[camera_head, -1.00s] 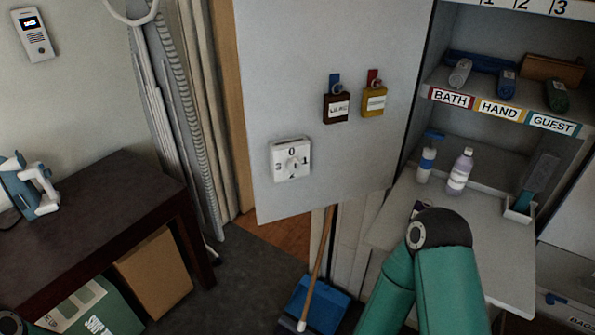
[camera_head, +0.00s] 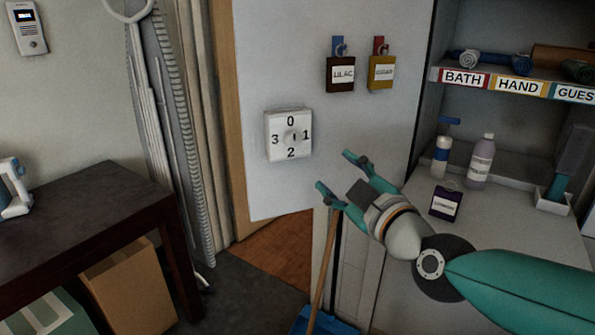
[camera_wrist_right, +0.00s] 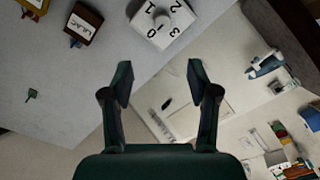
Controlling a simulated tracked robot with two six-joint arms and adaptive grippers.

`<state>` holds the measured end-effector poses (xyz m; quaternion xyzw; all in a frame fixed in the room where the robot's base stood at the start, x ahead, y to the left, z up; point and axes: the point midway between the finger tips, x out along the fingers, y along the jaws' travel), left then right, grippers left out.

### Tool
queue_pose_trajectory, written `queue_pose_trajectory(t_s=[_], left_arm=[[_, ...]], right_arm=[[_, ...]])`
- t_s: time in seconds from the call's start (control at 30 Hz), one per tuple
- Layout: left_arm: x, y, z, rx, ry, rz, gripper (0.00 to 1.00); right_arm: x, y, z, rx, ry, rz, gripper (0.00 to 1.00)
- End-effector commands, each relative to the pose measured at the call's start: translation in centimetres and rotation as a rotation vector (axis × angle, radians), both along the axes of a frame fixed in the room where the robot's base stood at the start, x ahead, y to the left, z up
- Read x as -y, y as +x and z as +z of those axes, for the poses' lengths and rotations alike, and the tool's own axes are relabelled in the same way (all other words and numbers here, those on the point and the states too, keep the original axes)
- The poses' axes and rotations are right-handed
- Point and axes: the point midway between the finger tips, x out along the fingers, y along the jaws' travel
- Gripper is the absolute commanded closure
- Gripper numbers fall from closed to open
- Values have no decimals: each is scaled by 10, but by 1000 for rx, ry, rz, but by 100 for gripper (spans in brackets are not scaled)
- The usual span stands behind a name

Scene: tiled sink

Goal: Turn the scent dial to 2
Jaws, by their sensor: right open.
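The scent dial (camera_head: 274,152) is a white square plate on the grey panel, marked 0 at top, 1 right, 2 bottom, 3 left. Its round white knob (camera_head: 294,136) sits in the middle; I cannot tell for sure which number it points to. My right gripper (camera_head: 336,171) is open and empty, to the right of and a little below the dial, apart from it. In the right wrist view the dial (camera_wrist_right: 150,31) shows at the top, beyond the open fingers (camera_wrist_right: 159,77), with its knob (camera_wrist_right: 162,18) visible. My left gripper is not in view.
Above the dial hang a brown LILAC tag (camera_head: 341,75) and a yellow tag (camera_head: 382,72). To the right are shelves with a pump bottle (camera_head: 441,157), a lilac bottle (camera_head: 481,162) and a dark tag (camera_head: 446,204). A broom handle (camera_head: 325,265) stands below the panel.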

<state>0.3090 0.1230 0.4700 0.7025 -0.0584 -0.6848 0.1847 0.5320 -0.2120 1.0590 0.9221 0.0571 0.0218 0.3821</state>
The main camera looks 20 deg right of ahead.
Motion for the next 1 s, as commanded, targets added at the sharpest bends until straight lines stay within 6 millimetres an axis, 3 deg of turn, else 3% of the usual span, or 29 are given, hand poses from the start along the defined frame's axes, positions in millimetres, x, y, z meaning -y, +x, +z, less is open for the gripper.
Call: queue_pose_trajectory(t_s=[0.27, 0.8, 1.0], left_arm=[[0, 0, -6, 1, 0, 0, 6], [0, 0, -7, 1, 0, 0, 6], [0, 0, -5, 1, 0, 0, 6]], right_arm=[[-7, 16, -3, 4, 0, 11, 41], [-21, 125, -4, 2, 0, 9, 41], [-25, 154, -3, 3, 1, 10, 41]])
